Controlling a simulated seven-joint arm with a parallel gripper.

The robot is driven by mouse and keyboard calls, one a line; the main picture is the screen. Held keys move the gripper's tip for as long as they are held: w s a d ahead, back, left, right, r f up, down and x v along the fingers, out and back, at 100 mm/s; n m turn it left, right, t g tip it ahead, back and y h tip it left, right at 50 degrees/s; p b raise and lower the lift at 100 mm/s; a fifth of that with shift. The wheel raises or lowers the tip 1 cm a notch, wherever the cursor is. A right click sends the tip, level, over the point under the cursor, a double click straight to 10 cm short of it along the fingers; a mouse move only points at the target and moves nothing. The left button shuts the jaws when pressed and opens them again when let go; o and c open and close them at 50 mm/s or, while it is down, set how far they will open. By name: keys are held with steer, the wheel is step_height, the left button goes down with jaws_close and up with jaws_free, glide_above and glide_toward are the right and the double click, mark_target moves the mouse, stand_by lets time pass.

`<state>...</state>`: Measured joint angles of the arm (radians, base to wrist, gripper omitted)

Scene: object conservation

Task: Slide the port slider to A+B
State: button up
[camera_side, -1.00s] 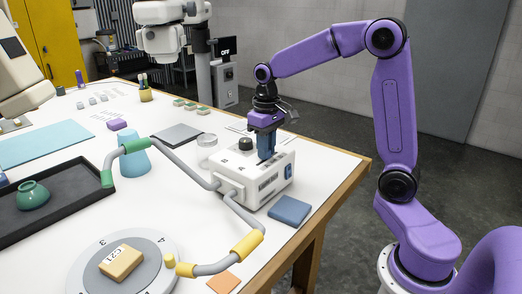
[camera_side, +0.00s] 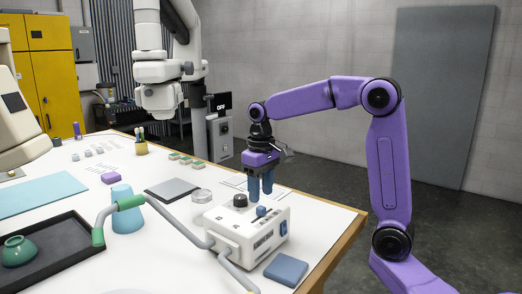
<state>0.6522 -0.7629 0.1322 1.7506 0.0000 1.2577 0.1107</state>
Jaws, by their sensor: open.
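The white box (camera_side: 247,240) stands on the table near its right edge. On its top are a round black knob (camera_side: 240,200) and a small blue slider knob (camera_side: 261,211), toward the right part of the top. Small labels on the box are too small to read. My gripper (camera_side: 261,195) points down with two blue fingers, open and empty. It appears above and behind the box top, apart from the slider knob.
A grey curved tube with green grips (camera_side: 131,201) runs to the box's left side. A clear round dish (camera_side: 202,195), grey pad (camera_side: 172,189) and blue cup (camera_side: 125,215) stand to the left.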

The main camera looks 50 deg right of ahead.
mark_target(261, 207)
step_height(261, 207, up, 13)
stand_by(0.4)
steer(key=shift+f, duration=0.15)
steer(key=s+a+f+n, duration=0.5)
steer(key=s+a+f, duration=0.15)
steer(key=s, duration=0.25)
steer(key=s+a+f+n, duration=0.4)
steer(key=s+a+f, duration=0.1)
steer(key=s+f, duration=0.35)
steer(key=s+d+f+n, duration=0.1)
steer(key=s+f+n, duration=0.2)
steer(key=s, duration=0.6)
step_height(261, 207, down, 3)
steer(key=shift+s+d+r+n, duration=0.2)
steer(key=shift+s+d+n, duration=0.05)
steer(key=shift+d+n, duration=0.1)
